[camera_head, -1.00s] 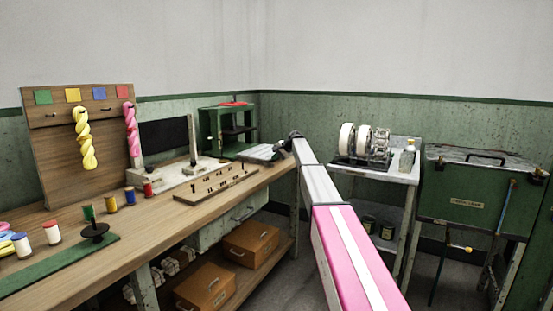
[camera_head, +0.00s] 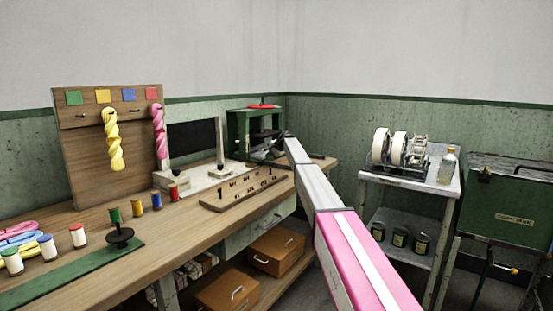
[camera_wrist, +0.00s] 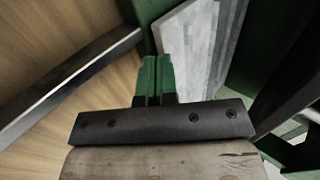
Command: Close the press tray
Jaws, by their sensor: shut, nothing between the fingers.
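The green press (camera_head: 241,134) with a red top stands at the far end of the wooden bench, in the corner. Its tray is low at the press front and mostly hidden by my arm end in the head view. In the wrist view a grey streaked plate (camera_wrist: 195,50), which looks like the tray, lies just ahead and right of my fingertips. My gripper (camera_wrist: 155,62) has its green fingers shut together and empty. The fingertips are close to the plate's near left edge; I cannot tell whether they touch. How far out the tray stands is not clear.
A dark bar (camera_wrist: 70,88) crosses the bench in the wrist view. A slotted wooden rack (camera_head: 243,190) and spools lie along the bench (camera_head: 190,226). A metal cart (camera_head: 440,185) with reels stands right of my arm, with a green cabinet (camera_head: 510,210) beyond.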

